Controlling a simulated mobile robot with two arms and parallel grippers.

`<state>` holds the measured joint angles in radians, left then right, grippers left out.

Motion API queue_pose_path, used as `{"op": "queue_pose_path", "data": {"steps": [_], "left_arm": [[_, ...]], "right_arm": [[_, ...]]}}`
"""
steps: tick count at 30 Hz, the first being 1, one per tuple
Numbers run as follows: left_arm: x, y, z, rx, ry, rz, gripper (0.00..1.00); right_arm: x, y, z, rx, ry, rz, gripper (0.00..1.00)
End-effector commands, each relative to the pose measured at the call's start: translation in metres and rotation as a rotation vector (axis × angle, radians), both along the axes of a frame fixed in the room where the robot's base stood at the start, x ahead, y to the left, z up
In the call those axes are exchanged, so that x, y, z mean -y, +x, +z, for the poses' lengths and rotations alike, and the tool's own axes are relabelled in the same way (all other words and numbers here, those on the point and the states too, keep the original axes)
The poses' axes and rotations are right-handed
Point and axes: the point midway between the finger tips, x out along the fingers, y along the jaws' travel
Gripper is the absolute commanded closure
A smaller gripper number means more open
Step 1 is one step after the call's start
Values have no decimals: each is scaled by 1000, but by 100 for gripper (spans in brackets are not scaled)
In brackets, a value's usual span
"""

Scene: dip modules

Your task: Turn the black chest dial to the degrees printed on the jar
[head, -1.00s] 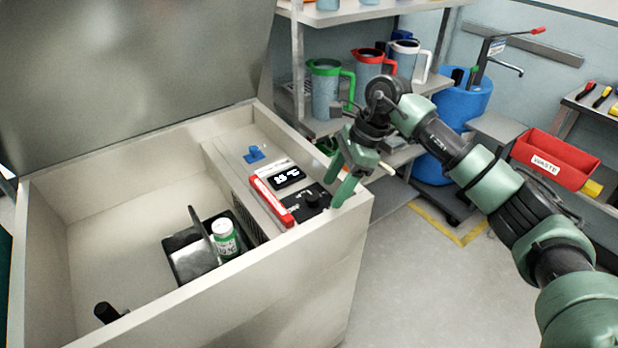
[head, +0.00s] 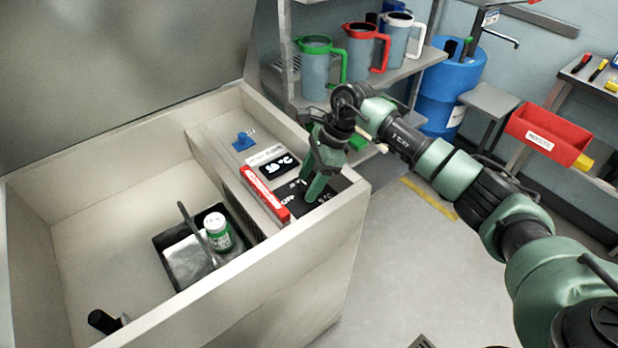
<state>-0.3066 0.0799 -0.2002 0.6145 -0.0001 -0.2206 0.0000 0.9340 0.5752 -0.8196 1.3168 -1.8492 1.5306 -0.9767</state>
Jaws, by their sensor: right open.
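The open chest (head: 120,205) has a control panel on its right ledge, with a lit display (head: 280,167) whose digits I cannot read surely. The black dial plate (head: 330,188) shows beside my right gripper (head: 313,186). The gripper is open and points down over the dial. Its fingers hide the dial knob, so I cannot tell whether they touch it. The jar (head: 218,232), white-lidded with a green and white label, stands in a black tray (head: 158,238) inside the chest. Its print is too small to read. My left gripper is not in view.
A red bar (head: 265,192) lies beside the display, and a blue knob (head: 242,141) sits behind it. The lid (head: 120,70) stands raised. Pitchers (head: 315,68) stand on a shelf behind. A red waste bin (head: 548,137) is at right.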

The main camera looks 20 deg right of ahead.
Motion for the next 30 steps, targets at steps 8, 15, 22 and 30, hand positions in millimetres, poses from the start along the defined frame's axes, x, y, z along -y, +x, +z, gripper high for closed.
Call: {"op": "queue_pose_path", "data": {"steps": [8,15,22,30], "left_arm": [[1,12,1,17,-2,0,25],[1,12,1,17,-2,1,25],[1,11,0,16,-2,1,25],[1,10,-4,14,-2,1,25]], "right_arm": [[-1,0,-3,0,-1,0,41],[-1,0,-2,0,-1,0,100],[0,0,-2,1,-1,-19,100],[0,-1,-3,2,-2,-145,100]]}}
